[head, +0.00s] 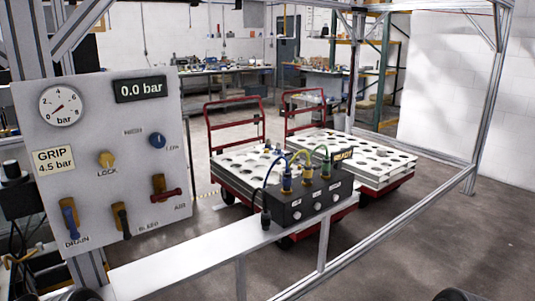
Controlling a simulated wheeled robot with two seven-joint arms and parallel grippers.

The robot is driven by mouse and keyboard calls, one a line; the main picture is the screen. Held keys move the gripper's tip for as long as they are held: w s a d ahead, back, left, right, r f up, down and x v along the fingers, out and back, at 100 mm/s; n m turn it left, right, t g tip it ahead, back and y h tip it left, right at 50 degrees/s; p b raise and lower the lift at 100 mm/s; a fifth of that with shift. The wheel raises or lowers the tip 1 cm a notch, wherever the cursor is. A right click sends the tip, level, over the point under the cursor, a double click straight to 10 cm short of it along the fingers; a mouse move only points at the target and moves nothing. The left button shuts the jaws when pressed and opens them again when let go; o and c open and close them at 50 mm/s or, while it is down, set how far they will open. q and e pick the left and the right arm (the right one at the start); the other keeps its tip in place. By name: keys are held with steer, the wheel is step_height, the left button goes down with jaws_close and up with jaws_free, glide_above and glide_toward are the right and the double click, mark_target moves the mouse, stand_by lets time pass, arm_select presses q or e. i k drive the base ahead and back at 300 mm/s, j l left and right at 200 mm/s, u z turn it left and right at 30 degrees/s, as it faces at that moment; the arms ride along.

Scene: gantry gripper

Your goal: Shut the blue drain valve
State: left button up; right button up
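The blue drain valve (69,217) is at the lower left of the grey control panel (90,200) in the head view. Its lever hangs nearly straight down, slightly tilted, above the label DRAIN. A red lever (166,194) near the label AIR lies about level. The gauge (60,105) needle is low on its scale, and the display (140,89) reads 0.0 bar. Neither of my grippers can be made out; only dark rounded shapes show at the bottom edge.
Red carts (235,120) with white perforated trays stand behind.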

mark_target(68, 211)
steer(key=u, duration=1.45)
